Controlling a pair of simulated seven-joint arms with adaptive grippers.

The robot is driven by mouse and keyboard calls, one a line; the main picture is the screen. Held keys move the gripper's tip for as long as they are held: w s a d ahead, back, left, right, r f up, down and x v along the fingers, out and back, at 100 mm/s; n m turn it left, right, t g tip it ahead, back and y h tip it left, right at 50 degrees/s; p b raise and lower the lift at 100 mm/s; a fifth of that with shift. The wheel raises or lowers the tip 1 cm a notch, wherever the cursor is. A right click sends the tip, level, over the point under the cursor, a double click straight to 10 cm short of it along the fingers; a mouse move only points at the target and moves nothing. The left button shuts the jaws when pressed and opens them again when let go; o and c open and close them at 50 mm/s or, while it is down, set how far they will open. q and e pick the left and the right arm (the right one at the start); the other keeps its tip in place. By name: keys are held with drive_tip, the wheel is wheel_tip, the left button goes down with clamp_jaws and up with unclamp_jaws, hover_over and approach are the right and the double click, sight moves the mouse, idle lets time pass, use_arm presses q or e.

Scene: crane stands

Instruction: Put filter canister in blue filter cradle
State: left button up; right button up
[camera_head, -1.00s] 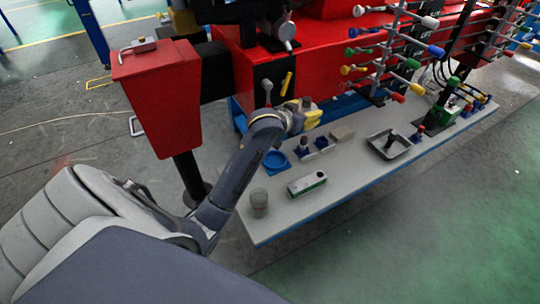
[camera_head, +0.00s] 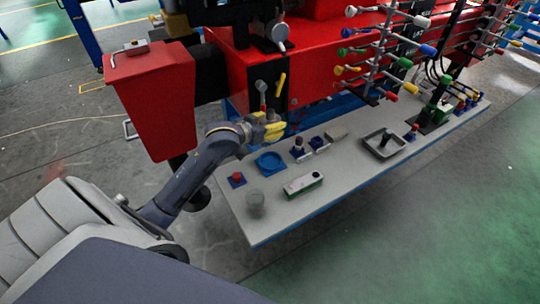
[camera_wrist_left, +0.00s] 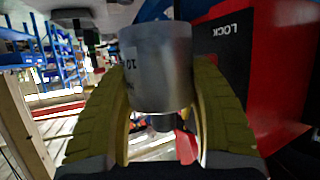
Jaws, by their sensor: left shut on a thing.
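The filter canister (camera_wrist_left: 160,65) is a silver-grey cylinder with dark lettering on its side, seen large in the left wrist view. My left gripper (camera_head: 270,129), with yellow fingers, is shut around it. In the head view the canister is hard to make out at the gripper. In the head view the gripper appears just beyond the cradle and above the bench; the exact height is unclear. My right gripper is not in view.
The bench (camera_head: 237,208) holds a red button on a blue base (camera_head: 236,179), a clear cup (camera_head: 256,202), a white-green box (camera_head: 304,185), small blue stands (camera_head: 318,144) and a metal tray (camera_head: 384,143). The red machine (camera_head: 225,75) with levers rises behind.

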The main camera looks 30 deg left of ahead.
use_arm(q)
wheel_tip(320, 180, down, 15)
drive_tip(key=shift+r, duration=0.1)
idle(0.6)
idle(0.3)
drive_tip(key=o, duration=1.5)
drive_tip(key=shift+f, duration=0.2)
drive_tip(key=shift+o, duration=0.2)
drive_tip(key=shift+r, duration=0.1)
drive_tip(key=d+v, duration=0.1)
drive_tip(key=v, duration=1.1)
drive_tip(key=shift+a, duration=0.45)
